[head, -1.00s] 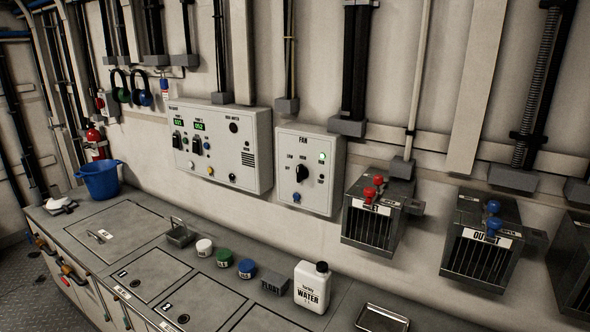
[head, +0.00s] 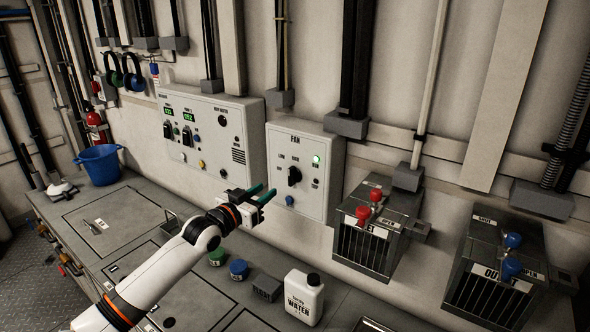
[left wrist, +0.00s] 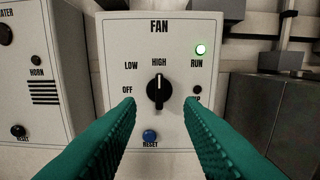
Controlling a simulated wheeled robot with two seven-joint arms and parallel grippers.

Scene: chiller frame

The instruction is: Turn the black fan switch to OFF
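The black fan switch (head: 294,176) is a knob on the white FAN box (head: 314,203) on the wall. In the left wrist view the black switch (left wrist: 159,91) stands vertical, in line with the HIGH label; OFF is to its left. A green RUN light (left wrist: 200,50) is lit. My left gripper (head: 266,192) has teal fingers, open and empty, in front of the box and lower left of the switch in the head view. In the left wrist view the fingers (left wrist: 159,104) spread either side of the switch, apparently not touching it. My right gripper is not in view.
A blue RESET button (left wrist: 149,136) sits just below the switch. A larger control box (head: 212,140) is to the left, and a vent with red knobs (head: 370,239) to the right. A white water bottle (head: 304,298) stands on the counter below.

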